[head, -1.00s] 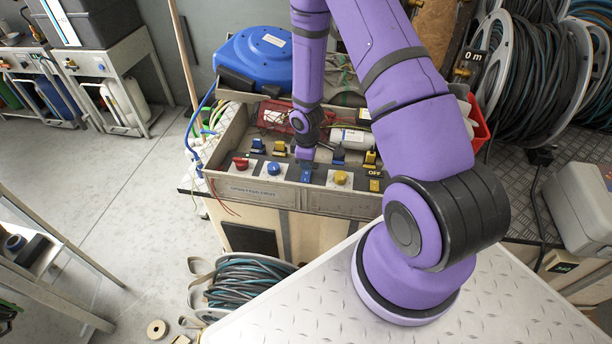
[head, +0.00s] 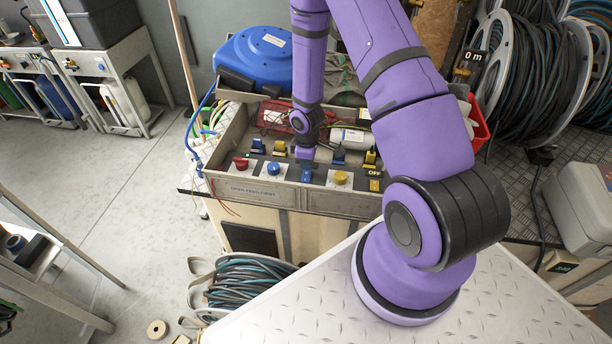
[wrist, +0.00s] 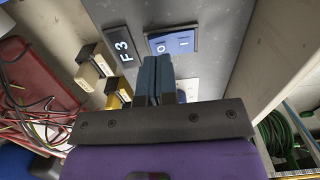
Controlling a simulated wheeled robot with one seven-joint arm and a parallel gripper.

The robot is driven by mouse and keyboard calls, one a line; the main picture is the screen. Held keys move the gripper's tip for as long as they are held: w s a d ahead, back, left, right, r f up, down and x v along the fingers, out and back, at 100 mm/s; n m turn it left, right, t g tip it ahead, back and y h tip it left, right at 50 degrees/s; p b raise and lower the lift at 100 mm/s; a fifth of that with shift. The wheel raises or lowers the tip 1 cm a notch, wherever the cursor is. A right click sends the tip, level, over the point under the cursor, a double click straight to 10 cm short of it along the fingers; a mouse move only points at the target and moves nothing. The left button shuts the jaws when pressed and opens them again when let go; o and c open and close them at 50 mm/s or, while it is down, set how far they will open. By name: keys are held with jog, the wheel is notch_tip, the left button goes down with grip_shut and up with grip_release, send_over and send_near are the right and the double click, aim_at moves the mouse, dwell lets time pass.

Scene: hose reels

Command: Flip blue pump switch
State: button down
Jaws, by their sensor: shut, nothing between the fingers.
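The blue rocker switch (head: 306,173) sits on the front panel of the control box, between the blue and yellow round buttons. In the wrist view the blue switch (wrist: 172,41), marked O and I, lies just beyond my fingertips. My gripper (head: 304,158) points down at the panel, right behind the switch. In the wrist view my gripper (wrist: 155,62) has its two fingers together with nothing between them. I cannot tell whether the fingertips touch the panel or the switch.
The panel also has a red button (head: 241,163), a blue button (head: 273,168), a yellow button (head: 340,177) and a yellow switch (head: 375,184). A blue hose reel (head: 255,58) stands at the back.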

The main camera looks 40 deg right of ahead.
aim_at(307, 172)
jog(key=shift+f, duration=1.25)
dwell(0.8)
jog(key=shift+r, duration=3.55)
